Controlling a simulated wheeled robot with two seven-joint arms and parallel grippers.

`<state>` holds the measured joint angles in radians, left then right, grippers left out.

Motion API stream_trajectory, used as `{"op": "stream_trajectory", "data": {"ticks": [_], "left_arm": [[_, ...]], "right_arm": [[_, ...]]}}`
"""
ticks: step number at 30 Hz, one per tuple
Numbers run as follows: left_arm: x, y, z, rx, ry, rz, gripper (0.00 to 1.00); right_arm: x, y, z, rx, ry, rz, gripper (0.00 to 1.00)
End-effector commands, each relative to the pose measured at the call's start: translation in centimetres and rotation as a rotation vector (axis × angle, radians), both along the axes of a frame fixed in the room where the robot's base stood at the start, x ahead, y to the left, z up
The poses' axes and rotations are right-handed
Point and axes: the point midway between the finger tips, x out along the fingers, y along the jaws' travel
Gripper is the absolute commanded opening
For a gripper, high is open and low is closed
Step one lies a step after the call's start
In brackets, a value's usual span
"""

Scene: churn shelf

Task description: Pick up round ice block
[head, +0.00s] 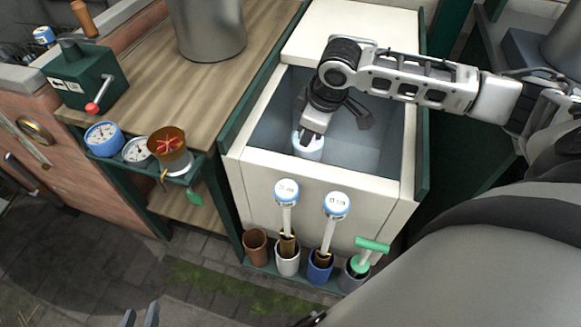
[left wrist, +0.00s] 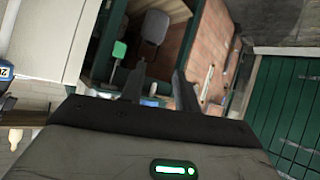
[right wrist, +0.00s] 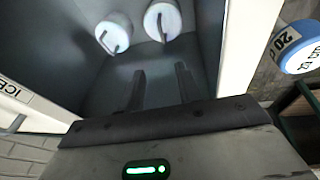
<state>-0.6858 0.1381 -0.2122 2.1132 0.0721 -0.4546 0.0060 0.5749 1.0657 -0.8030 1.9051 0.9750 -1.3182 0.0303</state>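Two pale round blocks, each with a handle-like bar, lie inside the ice box in the right wrist view: a left block (right wrist: 113,32) and a right block (right wrist: 162,20). In the head view one white-blue round block (head: 308,150) shows at the near wall of the open ice box (head: 232,160). My right gripper (head: 335,124) reaches down into the box, with one finger partly over that block. In the right wrist view its fingers (right wrist: 161,82) are apart with nothing between them. My left gripper (head: 140,316) is low at the bottom edge, outside the box; its fingers (left wrist: 158,85) are apart and empty.
Blue-topped tools (head: 286,190) and a green-handled tool (head: 372,245) stand in cups before the box. A wooden counter (head: 170,85) at left bears a metal pot (head: 210,25) and a green machine (head: 85,75). Gauges (head: 103,138) and an amber cup (head: 170,148) sit on its side shelf.

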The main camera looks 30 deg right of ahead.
Motion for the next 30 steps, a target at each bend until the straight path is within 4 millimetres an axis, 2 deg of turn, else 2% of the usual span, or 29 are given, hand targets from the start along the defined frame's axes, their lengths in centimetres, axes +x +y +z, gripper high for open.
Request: {"op": "stream_trajectory", "data": {"ticks": [1,8,18,26,30], "left_arm": [[0.1,-0.1,-0.7,-0.008,-0.008,0.0,0.32],[0.6,-0.3,0.0,-0.026,-0.03,0.0,0.32],[0.5,-0.5,-0.7,-0.046,-0.031,0.002,0.32],[0.4,-0.6,-0.4,-0.058,-0.038,0.006,0.32],[0.4,-0.7,-0.7,-0.059,-0.04,0.006,0.32]], "right_arm": [[0.0,0.0,-1.2,0.0,0.0,0.0,0.35],[0.5,0.1,-3.6,0.002,0.003,-0.001,0.35],[2.5,0.4,-10.2,0.001,0.001,-0.001,0.35],[3.0,0.5,-12.1,0.001,0.001,0.0,0.35],[3.3,0.7,-14.1,0.0,0.001,-0.001,0.35]]}}
